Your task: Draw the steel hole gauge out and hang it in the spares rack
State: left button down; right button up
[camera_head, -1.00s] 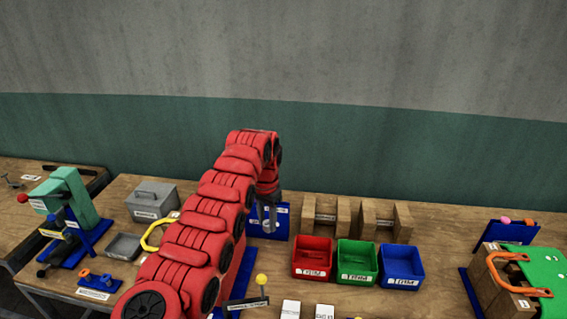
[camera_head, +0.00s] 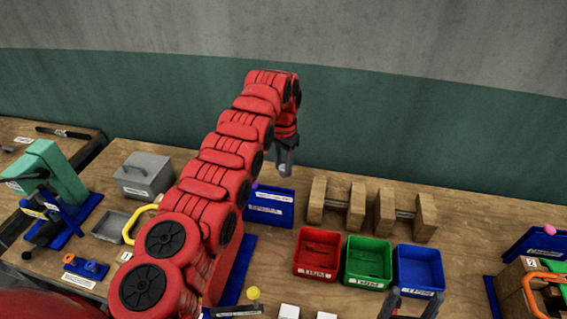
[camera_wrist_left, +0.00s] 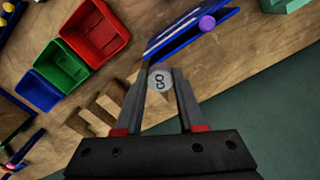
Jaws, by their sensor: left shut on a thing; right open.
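My left gripper (camera_head: 284,170) is raised above the back of the bench, near a low blue rack (camera_head: 268,212). In the left wrist view its fingers (camera_wrist_left: 160,85) are shut on the steel hole gauge (camera_wrist_left: 160,79), whose round grey end reads "GO". The blue rack (camera_wrist_left: 165,43) with a purple knob (camera_wrist_left: 207,22) lies beyond the fingertips, and the gauge looks clear of it. The rack's labels are too small to read. My right gripper (camera_head: 412,303) is open and empty at the bottom edge of the head view, in front of the blue bin.
Red (camera_head: 319,252), green (camera_head: 367,262) and blue (camera_head: 419,270) bins stand in a row. Wooden block stands (camera_head: 350,207) are behind them. A grey box (camera_head: 143,176) and a green press (camera_head: 48,178) are at left. Another blue rack (camera_head: 536,243) is at far right.

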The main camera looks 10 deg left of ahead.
pick_arm(q)
jog(key=shift+a+f+b, duration=0.1)
jog(key=shift+f+b, duration=0.1)
jog(key=shift+b, duration=0.6)
notch_tip(320, 180, down, 7)
jog(key=b, duration=0.5)
jog(key=shift+f, duration=0.15)
jog(key=shift+c, duration=2.2)
grip_release()
